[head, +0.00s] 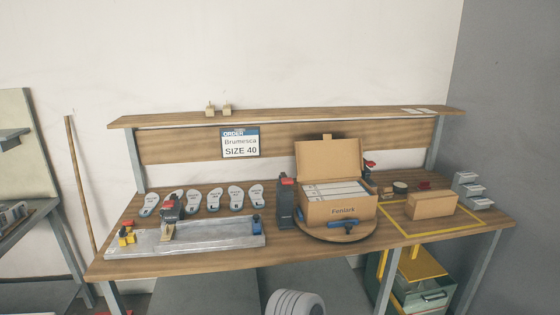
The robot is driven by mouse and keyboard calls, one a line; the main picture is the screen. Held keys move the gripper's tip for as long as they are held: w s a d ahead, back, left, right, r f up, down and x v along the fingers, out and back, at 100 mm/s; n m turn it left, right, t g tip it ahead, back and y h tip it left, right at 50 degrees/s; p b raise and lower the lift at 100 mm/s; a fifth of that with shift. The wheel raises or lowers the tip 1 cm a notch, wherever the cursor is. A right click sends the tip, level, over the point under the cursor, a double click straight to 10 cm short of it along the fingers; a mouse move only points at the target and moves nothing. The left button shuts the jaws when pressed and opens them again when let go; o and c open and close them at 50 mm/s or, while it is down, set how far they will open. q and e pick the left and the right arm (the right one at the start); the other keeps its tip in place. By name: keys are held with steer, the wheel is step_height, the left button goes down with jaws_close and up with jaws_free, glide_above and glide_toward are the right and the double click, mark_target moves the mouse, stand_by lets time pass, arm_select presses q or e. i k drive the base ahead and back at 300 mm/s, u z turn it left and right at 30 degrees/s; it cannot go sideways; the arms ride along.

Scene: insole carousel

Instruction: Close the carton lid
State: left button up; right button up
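A brown carton (340,210) marked "Fenlark" sits on a round wooden turntable (340,238) at the right of the bench middle. Its lid (328,158) is open and stands up at the back, leaning slightly backward, with a small tab on its top edge. Pale flat items (334,190) fill the carton in rows. A blue-and-dark tool (342,224) lies at the turntable's front, close to the carton's front wall. Neither of my grippers shows in the head view.
A dark upright object with a red top (286,203) stands just left of the carton. A closed brown box (430,205) sits in a yellow-taped area at right. Insoles (236,199) and a grey tray (195,238) lie at left. A shelf (290,117) runs above.

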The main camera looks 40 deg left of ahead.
mark_target(328, 159)
steer(key=u, duration=0.4)
steer(key=i, duration=1.45)
steer(key=u, duration=0.5)
